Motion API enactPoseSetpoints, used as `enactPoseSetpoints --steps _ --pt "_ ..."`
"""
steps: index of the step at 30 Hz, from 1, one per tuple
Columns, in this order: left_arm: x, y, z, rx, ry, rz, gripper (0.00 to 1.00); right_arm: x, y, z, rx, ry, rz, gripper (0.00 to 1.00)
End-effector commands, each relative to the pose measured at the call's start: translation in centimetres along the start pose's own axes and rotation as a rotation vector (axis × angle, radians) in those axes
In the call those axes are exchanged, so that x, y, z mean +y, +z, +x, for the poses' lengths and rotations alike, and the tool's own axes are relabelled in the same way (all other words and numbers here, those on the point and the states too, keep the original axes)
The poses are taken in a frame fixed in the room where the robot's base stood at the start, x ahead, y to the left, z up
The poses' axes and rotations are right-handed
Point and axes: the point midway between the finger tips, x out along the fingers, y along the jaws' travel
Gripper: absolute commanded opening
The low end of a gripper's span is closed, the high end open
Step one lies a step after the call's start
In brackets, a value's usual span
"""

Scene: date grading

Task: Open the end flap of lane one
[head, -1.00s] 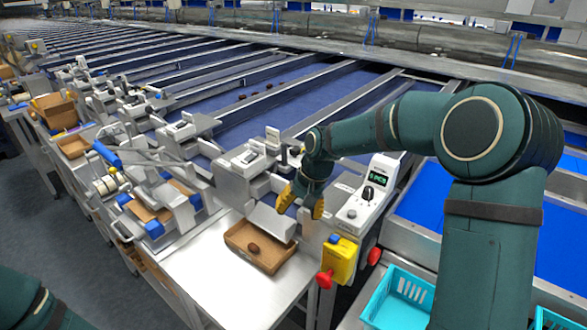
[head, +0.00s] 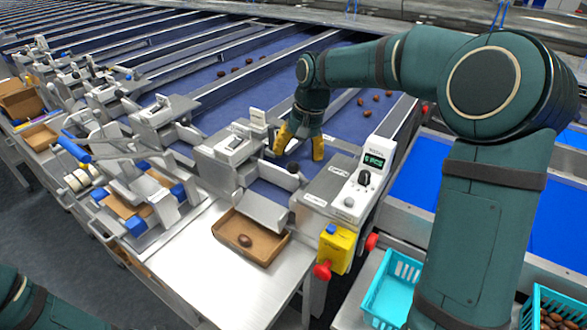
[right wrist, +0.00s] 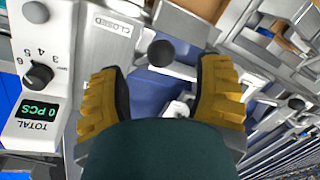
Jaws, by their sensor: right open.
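Lane one (head: 345,125) is the blue belt lane at the right, with several dates (head: 375,97) up its length. At its near end, a sloping metal plate (head: 262,210) stands above a cardboard tray (head: 270,257) holding one date (head: 245,240). I cannot tell whether this plate is the flap. A dark round knob (head: 293,168) sits at the lane end; it also shows in the right wrist view (right wrist: 161,53). My right gripper (head: 300,150) is open, its yellow fingers pointing down on either side of the knob in view, apart from it. My left gripper is out of view.
A white control box (head: 362,190) with a dial and display stands right of the lane end. A "CLOSED" label (right wrist: 112,22) is beside the knob. A yellow box (head: 337,247) with red buttons and a turquoise basket (head: 390,285) are nearby.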

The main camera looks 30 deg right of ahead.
Motion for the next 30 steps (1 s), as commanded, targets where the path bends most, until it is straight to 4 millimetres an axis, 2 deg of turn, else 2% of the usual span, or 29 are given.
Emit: enactPoseSetpoints --steps 1,3,9,21,22,23,27,30 --pt "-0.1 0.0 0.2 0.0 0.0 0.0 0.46 0.1 0.0 1.2 -0.004 0.002 0.0 0.65" --pt "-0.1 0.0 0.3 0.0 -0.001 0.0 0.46 0.0 0.0 2.3 -0.002 0.001 0.0 0.65" --pt "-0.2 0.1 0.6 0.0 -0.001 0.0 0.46 0.0 0.0 4.4 -0.002 0.0 0.0 0.65" --pt "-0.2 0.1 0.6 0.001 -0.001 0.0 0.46 0.0 0.0 5.0 0.0 -0.001 0.0 0.65" --pt "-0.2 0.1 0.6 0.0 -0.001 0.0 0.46 0.0 0.0 5.0 0.0 -0.001 0.0 0.6" --pt "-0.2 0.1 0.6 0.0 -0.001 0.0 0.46 0.0 0.0 5.0 0.0 -0.001 0.0 0.49" --pt "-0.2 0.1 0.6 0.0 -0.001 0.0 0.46 0.0 0.0 4.9 0.0 -0.001 0.0 0.0" --pt "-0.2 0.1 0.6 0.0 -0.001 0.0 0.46 0.0 0.0 4.9 0.0 -0.001 0.0 0.0"
